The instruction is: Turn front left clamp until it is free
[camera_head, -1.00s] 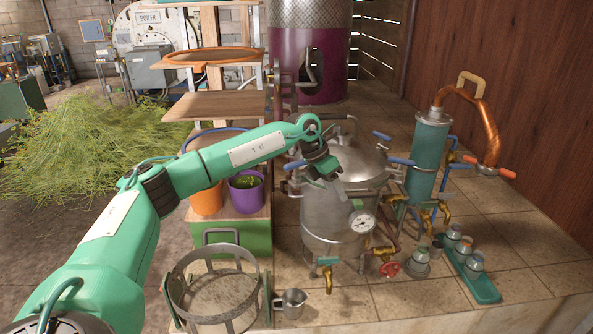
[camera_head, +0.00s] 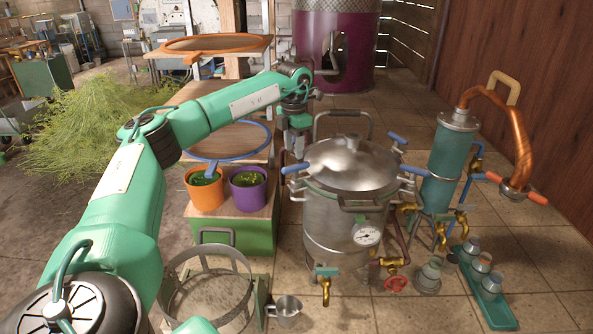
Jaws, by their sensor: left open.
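The steel still pot (camera_head: 335,235) stands on the tiled floor with its domed lid (camera_head: 350,165) on. The front left clamp (camera_head: 296,168), with a blue handle, sits at the left of the lid rim, its handle pointing left. Other blue-handled clamps show at the right rim (camera_head: 414,170) and back right (camera_head: 397,138). My left gripper (camera_head: 298,152) is open, pointing down just behind and above the front left clamp. It looks empty; whether it touches the clamp cannot be told. My right gripper is out of view.
A teal condenser (camera_head: 442,170) with a copper pipe (camera_head: 517,140) stands right of the pot. Orange (camera_head: 205,195) and purple (camera_head: 248,197) buckets stand to the left. A metal basket ring (camera_head: 210,290) and a cup (camera_head: 285,308) are in front.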

